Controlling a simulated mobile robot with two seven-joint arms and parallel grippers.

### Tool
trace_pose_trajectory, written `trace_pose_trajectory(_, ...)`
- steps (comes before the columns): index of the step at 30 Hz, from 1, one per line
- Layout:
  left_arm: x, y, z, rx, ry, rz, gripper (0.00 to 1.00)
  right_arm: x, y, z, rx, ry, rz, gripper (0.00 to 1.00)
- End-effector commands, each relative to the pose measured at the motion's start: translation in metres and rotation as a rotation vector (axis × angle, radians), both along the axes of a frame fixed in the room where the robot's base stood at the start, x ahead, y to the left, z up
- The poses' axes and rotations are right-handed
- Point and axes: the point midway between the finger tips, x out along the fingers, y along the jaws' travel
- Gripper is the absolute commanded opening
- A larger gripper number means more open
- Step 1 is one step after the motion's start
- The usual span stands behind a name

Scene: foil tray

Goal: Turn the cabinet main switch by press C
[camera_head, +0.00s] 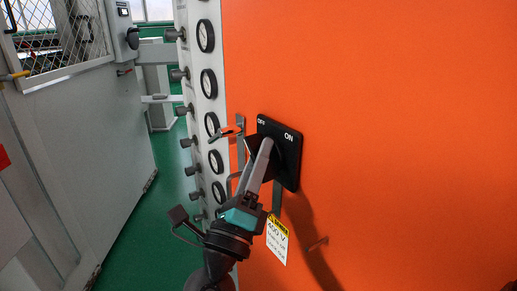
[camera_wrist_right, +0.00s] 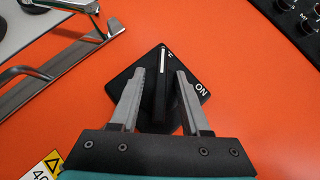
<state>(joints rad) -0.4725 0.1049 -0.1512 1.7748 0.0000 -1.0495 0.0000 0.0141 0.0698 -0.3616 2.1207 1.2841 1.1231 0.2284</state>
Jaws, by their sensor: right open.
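The main switch is a black square plate (camera_head: 289,160) marked OFF and ON on the orange cabinet front (camera_head: 400,130). My right gripper (camera_head: 261,147) reaches it from below, fingertips at the switch and hiding part of it. In the right wrist view, the open fingers (camera_wrist_right: 160,78) straddle the dark switch handle (camera_wrist_right: 161,92), with gaps visible on both sides. A white line on the handle points up, toward a partly hidden label; ON is to the right. My left gripper is not in view.
A metal door handle (camera_head: 240,150) is just left of the switch. A yellow-and-white warning label (camera_head: 278,240) hangs below it. A column of round gauges (camera_head: 209,83) stands farther left. A grey cabinet (camera_head: 80,140) is across the green floor (camera_head: 165,220).

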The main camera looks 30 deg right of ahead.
Motion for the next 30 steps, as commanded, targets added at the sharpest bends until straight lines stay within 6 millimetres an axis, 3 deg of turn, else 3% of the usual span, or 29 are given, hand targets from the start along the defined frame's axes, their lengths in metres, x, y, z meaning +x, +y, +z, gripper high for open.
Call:
trace_pose_trajectory(8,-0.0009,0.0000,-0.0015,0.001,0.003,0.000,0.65,-0.0003,-0.0004,0.0002,-0.001,0.001,-0.001,0.46)
trace_pose_trajectory(21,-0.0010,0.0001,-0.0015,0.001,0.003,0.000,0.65,-0.0002,-0.0002,0.0003,-0.001,0.001,-0.001,0.00)
trace_pose_trajectory(30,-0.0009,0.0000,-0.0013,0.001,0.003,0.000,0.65,-0.0001,-0.0002,0.0004,0.000,0.000,0.000,0.00)
